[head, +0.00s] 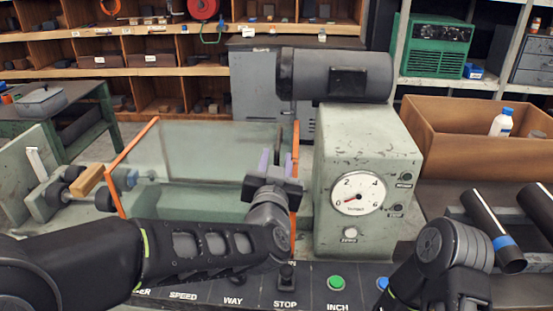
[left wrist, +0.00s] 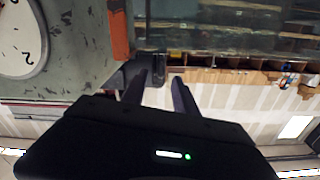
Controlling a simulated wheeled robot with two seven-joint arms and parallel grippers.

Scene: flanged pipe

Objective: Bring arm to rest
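My left arm reaches in from the lower left in the head view. Its gripper (head: 275,162) is raised in front of the clear guard's right end, just left of the gauge housing. In the left wrist view the two dark fingers (left wrist: 158,92) stand apart with a gap and nothing between them. A dark block lies beyond the fingers there; I cannot tell whether they touch it. My right arm shows at the lower right of the head view, bent over the control panel's right end. Its gripper is not visible.
The green machine housing (head: 365,150) carries a round gauge (head: 357,194). The clear guard (head: 205,150) has orange edges. The control panel (head: 215,288) with a green button (head: 336,283) lies in front. Dark pipes (head: 484,215) and a cardboard box (head: 470,148) are at right.

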